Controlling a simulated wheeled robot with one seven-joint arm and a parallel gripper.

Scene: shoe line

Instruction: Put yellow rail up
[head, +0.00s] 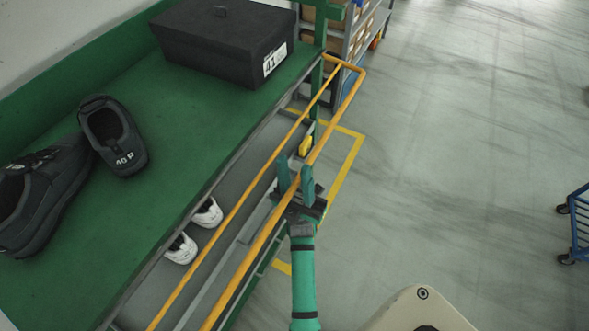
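The yellow rail (334,119) is a long tubular frame with two parallel bars joined at the far end. It runs along the front edge of the green table, from the lower left to the upper middle. My gripper (296,182) is at the outer bar, about midway along the part in view. One green finger is on each side of this bar. I cannot tell whether the fingers press on it or stand slightly apart. The rail's near end is out of view.
A dark lidded box (222,42) and dark shoes (113,137) are on the green table (150,215). White shoes (182,249) sit on a lower shelf (236,178) behind the rail. A shelf rack stands beyond. A blue cart (578,225) is at right; the floor between is clear.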

